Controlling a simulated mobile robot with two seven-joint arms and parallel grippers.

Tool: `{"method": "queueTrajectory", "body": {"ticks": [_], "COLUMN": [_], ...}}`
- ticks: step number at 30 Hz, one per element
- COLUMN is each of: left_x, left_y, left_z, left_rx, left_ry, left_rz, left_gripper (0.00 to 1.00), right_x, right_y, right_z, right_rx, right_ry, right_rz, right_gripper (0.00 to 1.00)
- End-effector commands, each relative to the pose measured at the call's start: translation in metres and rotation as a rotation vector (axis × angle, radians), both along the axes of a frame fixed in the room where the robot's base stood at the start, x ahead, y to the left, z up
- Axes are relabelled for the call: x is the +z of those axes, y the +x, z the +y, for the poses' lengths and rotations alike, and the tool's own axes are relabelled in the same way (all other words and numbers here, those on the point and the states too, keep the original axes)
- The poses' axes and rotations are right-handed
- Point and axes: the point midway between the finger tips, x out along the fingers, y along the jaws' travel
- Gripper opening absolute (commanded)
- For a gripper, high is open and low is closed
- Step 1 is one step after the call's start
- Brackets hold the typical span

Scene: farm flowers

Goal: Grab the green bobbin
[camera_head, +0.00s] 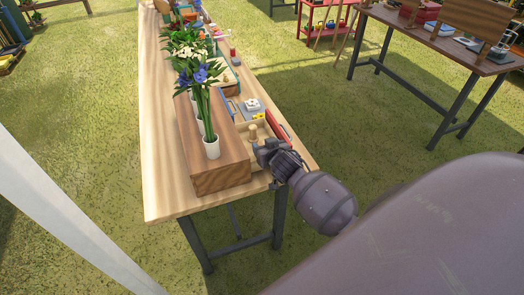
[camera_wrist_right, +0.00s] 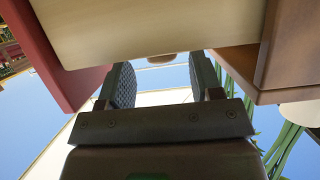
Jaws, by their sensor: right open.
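I cannot make out a green bobbin in either view; it may be hidden or too small. My right gripper (camera_head: 264,147) is at the near right end of the long wooden table (camera_head: 160,195), close to a small wooden peg-like piece (camera_head: 253,132). In the right wrist view my right gripper (camera_wrist_right: 163,82) has its two dark ribbed fingers apart. The gap between them is empty, with a rounded brown piece (camera_wrist_right: 162,57) showing beyond it. My left gripper is not in view.
A brown wooden box (camera_head: 220,180) holding white flower vases (camera_head: 211,148) stands left of my right gripper. A red bar-like object (camera_head: 280,126) lies close on the right. A grey piece with a white part (camera_head: 252,105) lies farther back. A second table (camera_head: 430,37) stands at right.

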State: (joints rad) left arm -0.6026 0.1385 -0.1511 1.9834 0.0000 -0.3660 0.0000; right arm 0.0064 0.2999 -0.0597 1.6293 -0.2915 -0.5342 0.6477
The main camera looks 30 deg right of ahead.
Motion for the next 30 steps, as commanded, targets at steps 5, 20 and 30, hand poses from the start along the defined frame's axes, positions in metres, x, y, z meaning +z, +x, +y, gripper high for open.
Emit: {"method": "queueTrajectory", "body": {"ticks": [5, 20, 30], "left_x": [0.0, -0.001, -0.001], "left_y": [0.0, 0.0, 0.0], "left_z": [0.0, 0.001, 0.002], "left_rx": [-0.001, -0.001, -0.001], "left_ry": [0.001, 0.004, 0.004], "left_rz": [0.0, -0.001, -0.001], "left_gripper": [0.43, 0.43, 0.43], "right_x": [-0.008, -0.025, -0.024], "right_y": [0.013, 0.044, 0.044], "right_z": [-0.002, -0.009, -0.009], "right_rx": [0.0, 0.0, 0.0], "right_ry": [-0.001, -0.001, -0.001], "right_rz": [0.0, 0.0, 0.0], "right_gripper": [0.59, 0.59, 0.28]}}
